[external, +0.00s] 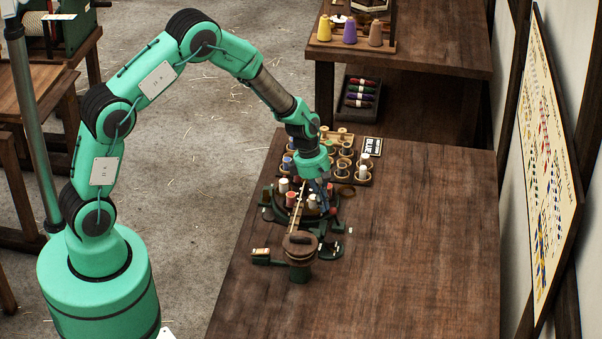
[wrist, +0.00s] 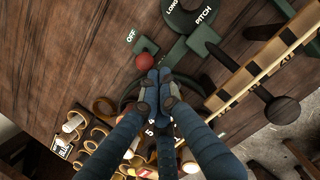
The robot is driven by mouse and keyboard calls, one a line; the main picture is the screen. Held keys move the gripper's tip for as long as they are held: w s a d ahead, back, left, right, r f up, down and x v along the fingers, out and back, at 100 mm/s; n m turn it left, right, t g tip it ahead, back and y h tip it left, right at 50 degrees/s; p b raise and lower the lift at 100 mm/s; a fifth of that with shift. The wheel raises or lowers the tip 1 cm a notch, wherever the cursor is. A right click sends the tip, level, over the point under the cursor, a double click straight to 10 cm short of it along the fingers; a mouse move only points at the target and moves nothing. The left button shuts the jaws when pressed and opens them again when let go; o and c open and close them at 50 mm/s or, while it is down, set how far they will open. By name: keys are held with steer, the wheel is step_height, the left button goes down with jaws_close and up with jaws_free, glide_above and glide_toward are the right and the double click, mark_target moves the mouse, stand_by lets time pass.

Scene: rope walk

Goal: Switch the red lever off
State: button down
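The red lever's round knob (wrist: 143,62) shows in the wrist view, just up and left of my fingertips. The lever's stem is hidden.
A long wooden bar (wrist: 262,70) and a green part marked PITCH (wrist: 203,40) lie to the right in the wrist view. Several thread spools (external: 345,152) stand behind my gripper. The table's right and front (external: 420,250) are bare.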

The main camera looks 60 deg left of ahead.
steer(key=shift+w+d+r+g+y+p, duration=0.3)
steer(key=shift+r+g+y+p, duration=0.15)
steer(key=shift+p, duration=2.05)
steer(key=shift+w+d+p, duration=0.15)
steer(key=shift+p, duration=0.8)
steer(key=shift+w+d+r+g+y+p, duration=0.2)
steer(key=shift+w+d+g+y+p, duration=0.5)
steer(key=shift+g+y+p, duration=0.4)
steer(key=shift+w+d+r+b, duration=0.1)
steer(key=shift+w+d+b, duration=0.4)
steer(key=shift+w+d, duration=0.15)
steer(key=shift+w, duration=0.1)
steer(key=shift+r, duration=0.1)
step_height(320, 180, up, 9)
steer(key=w+d+p, duration=0.1)
steer(key=w+p, duration=0.1)
steer(key=shift+d+r+p, duration=0.2)
steer(key=shift+d+p, duration=0.1)
steer(key=shift+d, duration=0.1)
steer(key=shift+w, duration=0.15)
